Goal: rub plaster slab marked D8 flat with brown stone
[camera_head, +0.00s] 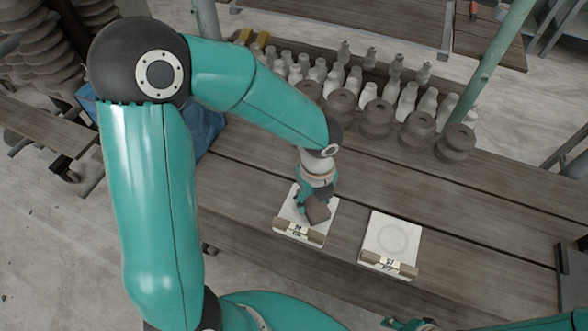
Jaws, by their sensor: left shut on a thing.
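My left gripper (314,197) is shut on a brown stone (319,210), a dark blocky piece. It holds the stone over a pale plaster slab (288,216). I cannot tell whether the stone touches the slab. The slab's label at its front edge is small and looks like D8, but is hard to read. The gripper and stone hide part of this slab. A second pale slab (393,238), with a faint ring on its face and a label that looks like D7, lies to the right. Part of my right gripper (411,325) seems to show at the bottom edge, cut off.
Both slabs lie on a wooden plank table (480,235). Behind them stand a row of brown round pots (376,118) and several pale bottles (406,100). A green post (486,62) rises at the back right.

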